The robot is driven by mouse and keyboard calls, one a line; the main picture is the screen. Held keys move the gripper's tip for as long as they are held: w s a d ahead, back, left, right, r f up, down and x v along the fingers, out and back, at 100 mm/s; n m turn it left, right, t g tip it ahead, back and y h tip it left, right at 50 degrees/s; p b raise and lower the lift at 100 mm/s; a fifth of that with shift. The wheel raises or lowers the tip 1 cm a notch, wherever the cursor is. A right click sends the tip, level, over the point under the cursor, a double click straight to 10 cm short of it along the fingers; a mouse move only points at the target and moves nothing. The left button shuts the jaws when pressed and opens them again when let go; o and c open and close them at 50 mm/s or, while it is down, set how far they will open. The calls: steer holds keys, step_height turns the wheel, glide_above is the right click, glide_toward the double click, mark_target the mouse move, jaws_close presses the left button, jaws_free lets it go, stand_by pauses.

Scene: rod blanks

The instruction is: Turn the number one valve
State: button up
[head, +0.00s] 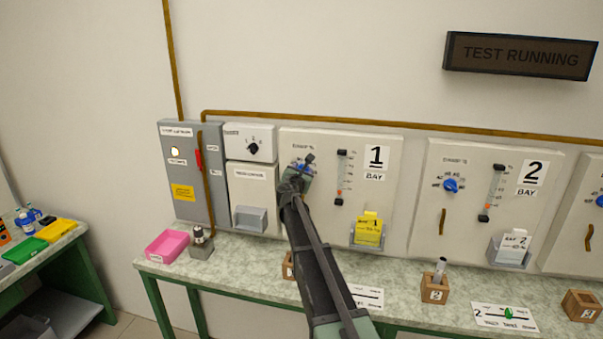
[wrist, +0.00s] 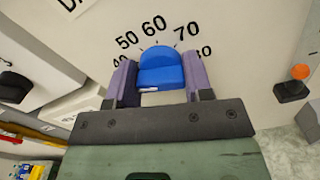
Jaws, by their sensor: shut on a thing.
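In the wrist view, my gripper (wrist: 162,82) is shut on the knob, with a purple finger on each side. Dial numbers around 50, 60 and 70 (wrist: 154,27) show above the knob. A short white mark shows on the knob's near edge. In the head view, my gripper (head: 299,176) is at the panel's upper left and covers most of the knob and dial.
A slider gauge (head: 341,176) is right of the knob, with a yellow card holder (head: 368,230) below. The bay 2 panel (head: 470,190) has its own blue knob (head: 450,185). A control box (head: 249,142) is close on the left. The bench (head: 400,275) holds wooden blocks and cards.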

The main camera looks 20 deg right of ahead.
steer(key=m, duration=0.4)
steer(key=shift+s+m, duration=0.1)
steer(key=shift+m, duration=0.2)
steer(key=m, duration=0.3)
steer(key=shift+d+f+m, duration=0.1)
steer(key=shift+m, duration=0.2)
steer(key=m, duration=0.7)
steer(key=shift+f, duration=0.15)
steer(key=m, duration=0.5)
steer(key=shift+f+m+b, duration=0.1)
steer(key=shift+m+b, duration=0.2)
steer(key=shift+b, duration=0.05)
steer(key=m, duration=0.5)
steer(key=shift+m, duration=0.4)
steer(key=o, duration=0.9)
